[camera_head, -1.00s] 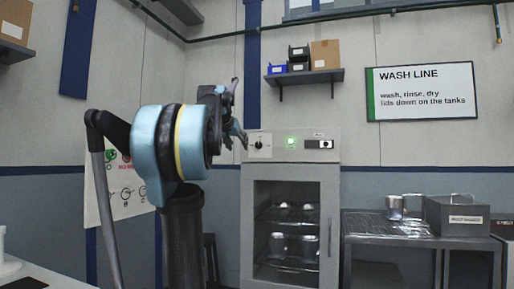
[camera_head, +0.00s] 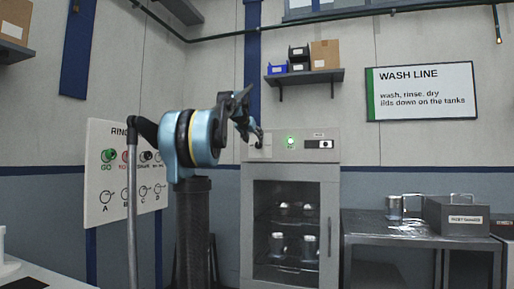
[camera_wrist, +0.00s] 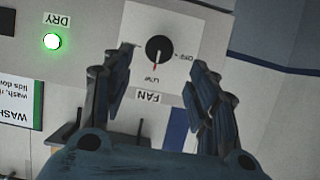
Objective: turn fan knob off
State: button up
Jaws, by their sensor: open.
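The fan knob (camera_wrist: 158,49) is a round black dial on a pale plate (camera_wrist: 185,22) in the wrist view. Its red mark points toward the LOW label; an OFF label is beside the dial and a FAN label (camera_wrist: 148,97) is on the plate. My gripper (camera_wrist: 164,62) is open, its fingers on either side of the dial in this view; I cannot tell if either touches it. In the head view my gripper (camera_head: 256,133) is at the left of the cabinet's top panel and hides the knob there.
The cabinet (camera_head: 330,215) has a glass door with metal vessels inside. A lit green DRY lamp (camera_wrist: 53,41) is beside the knob plate. A control board (camera_head: 112,170) is on the left wall. A metal table (camera_head: 385,224) holds a mug and a grey box at right.

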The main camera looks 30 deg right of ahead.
aim_at(258, 144)
jog(key=x, duration=0.7)
jog(key=shift+w+d+f, duration=0.15)
jog(key=shift+w, duration=0.05)
jog(key=shift+c, duration=0.5)
jog(key=c, duration=1)
jog(key=shift+o, duration=0.3)
jog(key=shift+d, duration=0.1)
